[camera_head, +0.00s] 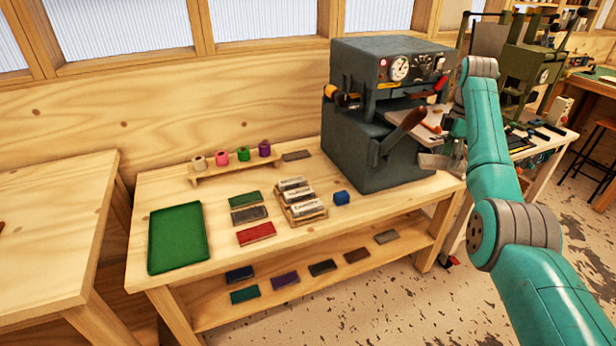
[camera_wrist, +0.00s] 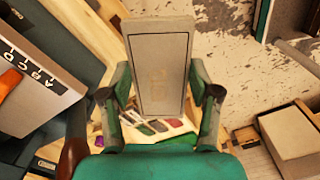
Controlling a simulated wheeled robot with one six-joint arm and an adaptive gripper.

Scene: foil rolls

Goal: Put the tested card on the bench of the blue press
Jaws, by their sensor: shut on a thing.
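My gripper (camera_wrist: 160,100) is shut on a flat, pale grey-beige rectangular card (camera_wrist: 160,62), with one finger on each side of it. A faint mark shows on the card's face. In the head view my gripper (camera_head: 452,158) is at the right side of the dark blue-grey press (camera_head: 352,150), partly hidden by my arm, and the card (camera_head: 430,161) shows as a small pale piece. The press stands on the right part of a wooden bench (camera_head: 350,222). The card is held clear of the bench top.
Bare wood shows at the front. A green press (camera_head: 528,70) stands behind right.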

